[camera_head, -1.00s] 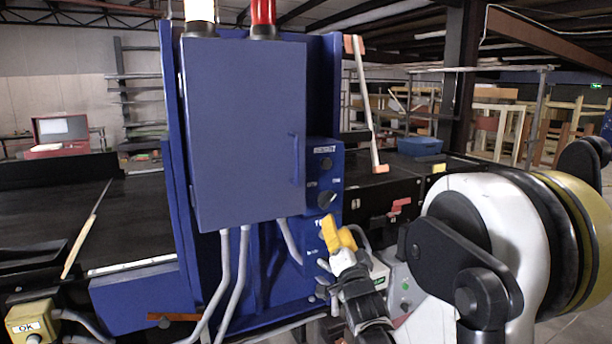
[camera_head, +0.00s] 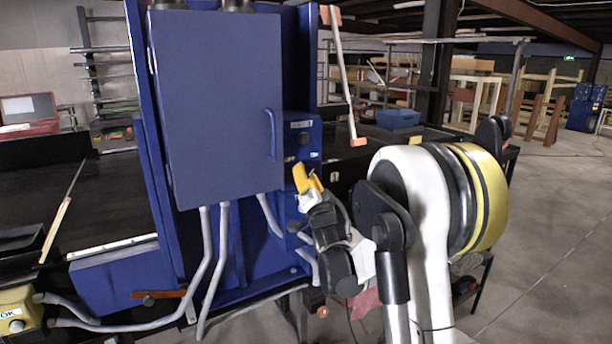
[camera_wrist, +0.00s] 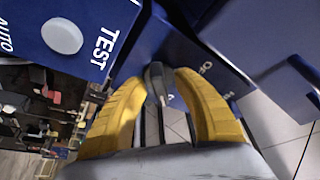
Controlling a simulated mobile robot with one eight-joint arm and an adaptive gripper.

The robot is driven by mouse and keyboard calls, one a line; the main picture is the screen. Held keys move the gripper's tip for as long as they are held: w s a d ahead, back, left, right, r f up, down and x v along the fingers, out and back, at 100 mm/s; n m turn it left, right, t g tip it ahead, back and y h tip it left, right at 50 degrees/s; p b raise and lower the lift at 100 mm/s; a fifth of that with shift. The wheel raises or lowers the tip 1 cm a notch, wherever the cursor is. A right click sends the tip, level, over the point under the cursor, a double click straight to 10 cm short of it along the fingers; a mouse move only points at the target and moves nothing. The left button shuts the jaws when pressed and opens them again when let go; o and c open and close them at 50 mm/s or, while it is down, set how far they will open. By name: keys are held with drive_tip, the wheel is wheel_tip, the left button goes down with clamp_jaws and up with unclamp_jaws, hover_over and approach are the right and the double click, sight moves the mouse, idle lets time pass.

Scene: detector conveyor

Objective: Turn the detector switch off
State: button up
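The blue control panel (camera_head: 300,126) is on the right side of the blue detector cabinet. In the wrist view a dark switch knob (camera_wrist: 157,80) stands out from a blue face, with partly readable white lettering beside it. My gripper (camera_head: 306,174) is in front of the panel in the head view, and its yellow fingers hide the knob there. In the wrist view the fingers of my gripper (camera_wrist: 159,84) are apart, with the knob between their tips. I cannot tell whether either finger touches it. A round grey button (camera_wrist: 62,38) lies between the TEST and AUTO labels.
The large cabinet door (camera_head: 215,110) with its handle is left of my gripper. Grey conduits (camera_head: 208,260) run down below it. A dark conveyor (camera_head: 100,200) extends left, and a blue bin (camera_head: 398,118) stands behind at right. Open floor (camera_head: 540,220) lies to the right.

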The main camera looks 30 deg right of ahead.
clamp_jaws()
drive_tip(key=shift+n+b, duration=0.3)
drive_tip(key=shift+n, duration=0.1)
drive_tip(key=shift+f+n+t+y+b, duration=0.15)
drive_tip(key=shift+n+t+y+b, duration=0.3)
drive_tip(key=shift+n+b, duration=0.6)
drive_tip(key=n+y+b, duration=0.1)
drive_tip(key=n, duration=0.1)
drive_tip(key=n+t+y+b, duration=0.1)
drive_tip(key=n, duration=0.2)
drive_tip(key=shift+n+y, duration=0.25)
drive_tip(key=shift+y, duration=0.1)
drive_tip(key=n+y, duration=0.1)
drive_tip(key=n, duration=0.2)
drive_tip(key=n+y+b, duration=0.1)
drive_tip(key=n+y, duration=0.1)
drive_tip(key=n, duration=0.1)
drive_tip(key=n+y, duration=0.2)
drive_tip(key=n, duration=0.1)
drive_tip(key=shift+d+g+b, duration=0.1)
drive_tip(key=shift+g+b, duration=0.15)
drive_tip(key=shift+b, duration=0.15)
drive_tip(key=n+g+y, duration=0.1)
drive_tip(key=n, duration=0.3)
drive_tip(key=n+y, duration=0.2)
drive_tip(key=n, duration=0.2)
drive_tip(key=shift+r+g, duration=0.2)
drive_tip(key=shift+g, duration=0.2)
